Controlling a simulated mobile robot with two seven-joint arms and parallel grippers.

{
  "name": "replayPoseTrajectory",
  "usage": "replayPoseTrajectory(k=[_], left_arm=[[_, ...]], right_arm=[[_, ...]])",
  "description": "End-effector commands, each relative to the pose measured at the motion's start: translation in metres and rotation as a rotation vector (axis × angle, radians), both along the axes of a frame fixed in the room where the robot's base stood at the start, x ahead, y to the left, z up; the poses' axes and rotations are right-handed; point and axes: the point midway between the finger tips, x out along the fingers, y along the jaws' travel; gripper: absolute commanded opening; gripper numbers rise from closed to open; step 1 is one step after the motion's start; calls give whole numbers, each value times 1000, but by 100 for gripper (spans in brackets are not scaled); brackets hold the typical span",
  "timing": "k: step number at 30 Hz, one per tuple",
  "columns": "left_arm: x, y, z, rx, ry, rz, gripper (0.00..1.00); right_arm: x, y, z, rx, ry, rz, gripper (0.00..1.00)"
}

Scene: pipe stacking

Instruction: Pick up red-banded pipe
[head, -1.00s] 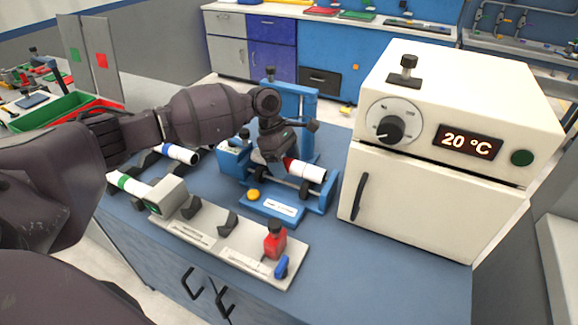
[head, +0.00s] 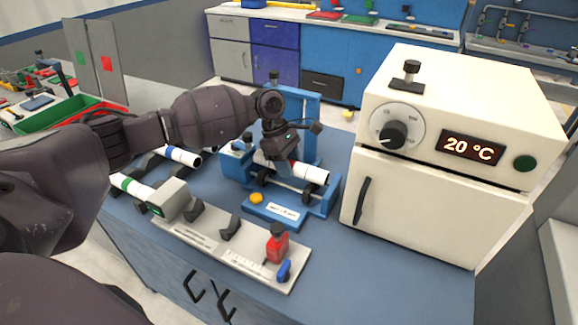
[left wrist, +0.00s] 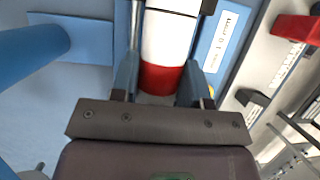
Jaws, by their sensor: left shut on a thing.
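The red-banded pipe (head: 314,173) is white and lies on the blue fixture (head: 330,200) in the middle of the counter. In the left wrist view the pipe (left wrist: 170,35) runs up between the fingers, with its red band (left wrist: 160,79) at their level. My left gripper (head: 282,171) reaches down from above and is shut on the pipe at the band. It also shows in the left wrist view (left wrist: 160,84), one finger on each side. In the head view the gripper hides most of the band. My right gripper is not in view.
A white oven (head: 440,205) reading 20 °C stands close on the right. A green-banded pipe (head: 130,187) and a blue-banded pipe (head: 182,155) lie to the left.

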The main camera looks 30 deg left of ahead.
Motion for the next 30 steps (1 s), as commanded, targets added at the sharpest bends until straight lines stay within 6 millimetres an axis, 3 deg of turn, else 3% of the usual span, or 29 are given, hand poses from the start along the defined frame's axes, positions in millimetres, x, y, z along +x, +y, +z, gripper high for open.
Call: replayPoseTrajectory(k=[9, 18, 24, 30], left_arm=[[1, 0, 76, -2, -13, 0, 12], [1, 0, 149, 0, -10, -1, 12], [1, 0, 179, -1, -6, 0, 12], [1, 0, 192, 0, -4, 0, 12]], right_arm=[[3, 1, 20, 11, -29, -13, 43], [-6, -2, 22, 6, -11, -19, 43], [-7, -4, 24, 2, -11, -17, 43], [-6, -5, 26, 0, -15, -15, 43]])
